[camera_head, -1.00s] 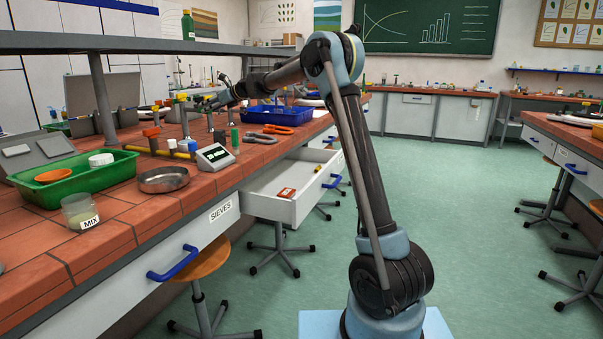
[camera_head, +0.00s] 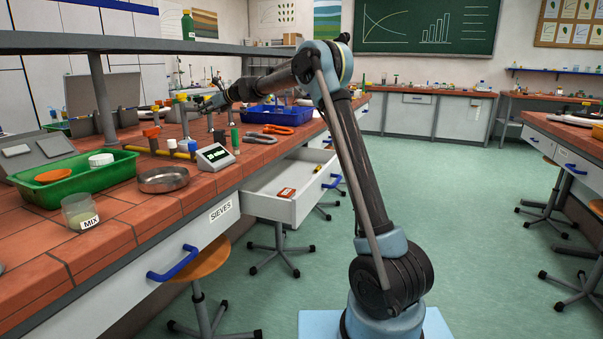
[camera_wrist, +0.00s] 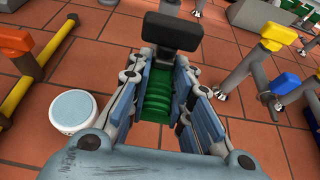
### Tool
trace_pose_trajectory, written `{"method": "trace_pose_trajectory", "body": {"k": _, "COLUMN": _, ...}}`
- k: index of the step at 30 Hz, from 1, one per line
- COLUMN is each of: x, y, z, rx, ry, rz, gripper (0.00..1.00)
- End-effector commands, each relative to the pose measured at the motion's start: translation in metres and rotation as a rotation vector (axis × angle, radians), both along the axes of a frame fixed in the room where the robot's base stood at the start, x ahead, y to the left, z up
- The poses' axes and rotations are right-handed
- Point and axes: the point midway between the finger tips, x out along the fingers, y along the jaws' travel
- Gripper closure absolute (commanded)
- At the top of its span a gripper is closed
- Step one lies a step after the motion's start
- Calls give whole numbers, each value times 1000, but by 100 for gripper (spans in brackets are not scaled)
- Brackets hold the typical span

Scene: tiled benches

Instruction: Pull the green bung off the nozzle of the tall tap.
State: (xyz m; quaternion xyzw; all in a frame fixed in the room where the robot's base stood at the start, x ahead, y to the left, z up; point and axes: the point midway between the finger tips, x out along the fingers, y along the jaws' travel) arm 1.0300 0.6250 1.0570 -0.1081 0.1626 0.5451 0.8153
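The green ribbed bung (camera_wrist: 157,97) is between the two fingers of my gripper (camera_wrist: 167,75) in the wrist view. The fingers stand on either side of it, with a narrow gap seeming to show on its right. Just beyond the fingertips is a black block (camera_wrist: 172,32) on the tap. The nozzle itself is hidden behind the bung and fingers. In the head view my gripper (camera_head: 208,104) is small, over the left bench among the taps, and its fingers and the bung cannot be made out there.
Taps with a yellow handle (camera_wrist: 277,38) and a blue handle (camera_wrist: 285,83) stand to the right in the wrist view. An open drawer (camera_head: 292,190) juts from the bench.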

Motion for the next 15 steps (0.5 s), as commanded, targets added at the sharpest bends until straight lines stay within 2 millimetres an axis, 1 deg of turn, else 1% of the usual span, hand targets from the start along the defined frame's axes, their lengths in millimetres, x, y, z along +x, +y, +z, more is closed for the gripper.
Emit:
{"method": "trace_pose_trajectory", "body": {"k": 8, "x": 0, "y": -2, "z": 0, "rx": 0, "ry": 0, "rz": 0, "gripper": 100}}
{"method": "trace_pose_trajectory", "body": {"k": 15, "x": -4, "y": -10, "z": 0, "rx": -1, "ry": 0, "rz": -1, "gripper": 100}}
